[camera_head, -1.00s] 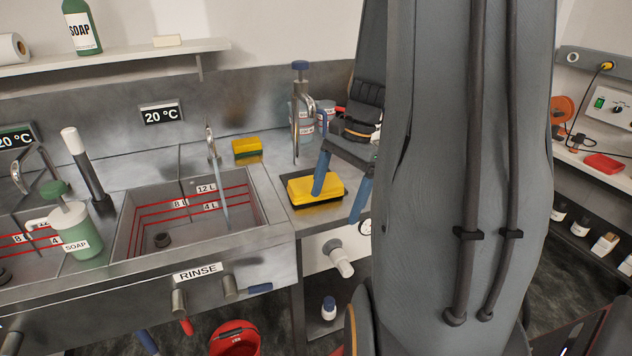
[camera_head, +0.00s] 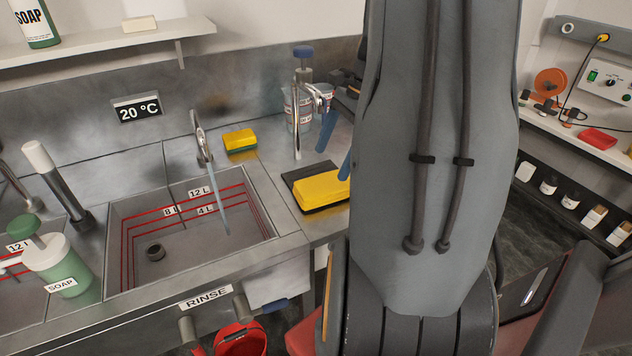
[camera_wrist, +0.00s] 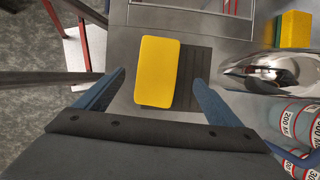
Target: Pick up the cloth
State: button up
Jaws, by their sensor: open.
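The cloth (camera_head: 318,192) is a yellow folded block lying on a dark ribbed mat (camera_head: 296,176) on the counter, right of the rinse sink. My arm hides its right end in the head view. In the wrist view the whole top of the cloth (camera_wrist: 157,72) shows, slightly tilted, left of the bare part of the mat (camera_wrist: 190,62). My gripper (camera_head: 336,148) has blue fingers and is open and empty. In the wrist view its fingers (camera_wrist: 160,77) stand apart on either side of the cloth, with gaps between; the height above it is hard to tell.
A metal tap (camera_head: 298,115) and measuring beakers (camera_head: 292,108) stand behind the mat; a beaker (camera_wrist: 298,123) is close to the right finger in the wrist view. A yellow-green sponge (camera_head: 240,140) lies by the sink (camera_head: 180,235). The counter's front edge is close to the mat.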

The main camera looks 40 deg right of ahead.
aim_at(324, 183)
jog(key=shift+a+f, duration=0.25)
jog(key=shift+f, duration=0.2)
jog(key=x, duration=0.1)
jog(key=p+x, duration=0.1)
jog(key=x, duration=0.1)
jog(key=d+p+x, duration=0.1)
jog(key=x, duration=0.1)
jog(key=shift+s+a+f, duration=0.1)
jog(key=shift+s+f, duration=0.2)
jog(key=shift+f, duration=0.05)
jog(key=shift+w+a+f, duration=0.1)
jog(key=shift+a+f, duration=0.1)
jog(key=shift+f, duration=0.25)
jog(key=c, duration=1.2)
jog(key=shift+o, duration=0.2)
jog(key=shift+r, duration=0.15)
jog(key=shift+r, duration=0.5)
jog(key=shift+b+v, duration=0.8)
jog(key=shift+v, duration=0.4)
jog(key=s+d+b, duration=0.1)
jog(key=d, duration=0.4)
jog(key=s+d+b, duration=0.2)
jog(key=d, duration=0.4)
jog(key=s+d+b, duration=0.1)
jog(key=s+d, duration=0.1)
jog(key=d, duration=0.3)
jog(key=shift+d+b, duration=0.2)
jog(key=shift+b, duration=0.2)
